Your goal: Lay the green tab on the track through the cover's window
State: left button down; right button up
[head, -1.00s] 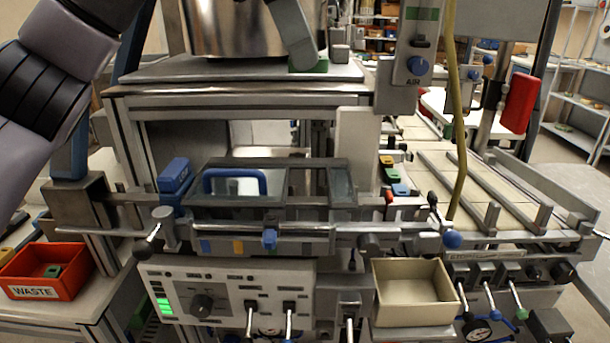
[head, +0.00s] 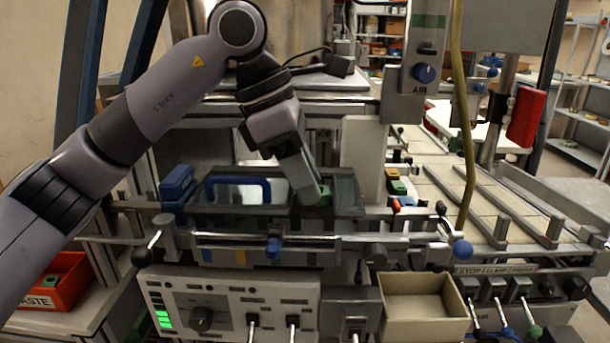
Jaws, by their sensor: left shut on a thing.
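My left arm comes in from the left and its gripper (head: 318,197) points down at the right part of the cover. The gripper is shut on the green tab (head: 326,189), of which only a small green patch shows beside the fingers. The cover (head: 240,192) is a dark frame with a clear pane and a blue handle (head: 210,188). The cover's window (head: 345,190) is at its right, partly hidden by the gripper. Whether the tab touches the track cannot be told; the track under the window is hidden. My right gripper is not in view.
Yellow and green blocks (head: 397,186) sit right of the cover. A beige open box (head: 425,283) stands in front, beside the control panel (head: 190,300). A red waste bin (head: 68,284) is at lower left, partly behind my arm. A yellow hose (head: 466,120) hangs at right.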

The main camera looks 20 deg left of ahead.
pick_arm(q)
jog(key=shift+f+b, duration=0.45)
jog(key=shift+f, duration=0.15)
jog(key=c, duration=0.8)
grip_release()
jog(key=shift+r, duration=0.1)
jog(key=shift+r+p, duration=0.25)
jog(key=shift+p, duration=0.05)
jog(key=p+v, duration=0.1)
jog(key=v, duration=1.1)
jog(key=shift+r, duration=0.3)
